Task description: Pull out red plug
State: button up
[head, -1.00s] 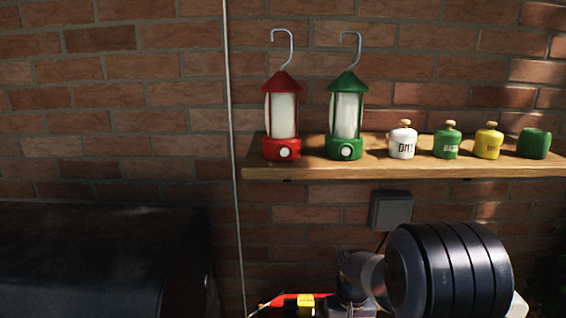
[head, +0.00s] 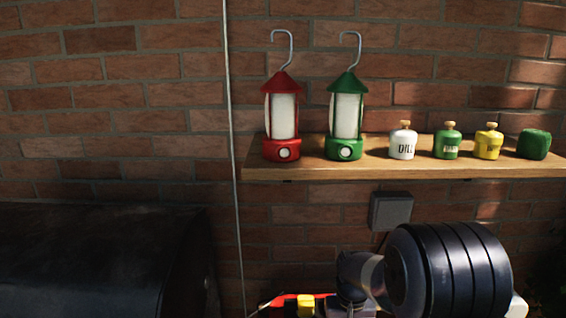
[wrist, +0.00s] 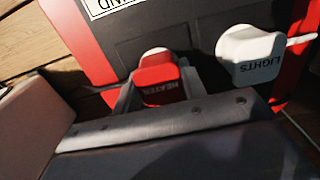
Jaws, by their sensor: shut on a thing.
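The red plug (wrist: 160,82), marked HEATER, sits at the dark face of a red-edged power strip (wrist: 118,45) in the wrist view. My gripper (wrist: 158,92) is shut on it, with a finger at each side. I cannot tell whether its pins are in the socket. A white plug (wrist: 250,55), marked LIGHTS, is right beside it with a white cord leading right. In the head view the strip's red end (head: 283,300) shows at the bottom edge with a yellow plug (head: 305,303); my arm hides the red plug there.
A wooden shelf (head: 400,172) on the brick wall holds a red lantern (head: 283,115), a green lantern (head: 346,115) and several small jars. A grey box (head: 391,211) is below it. A large black rounded body (head: 90,260) stands at the lower left.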

jog(key=c, duration=0.3)
jog(key=shift+r, duration=0.1)
jog(key=shift+r, duration=0.1)
jog(key=shift+r+p, duration=2.35)
jog(key=shift+r, duration=0.5)
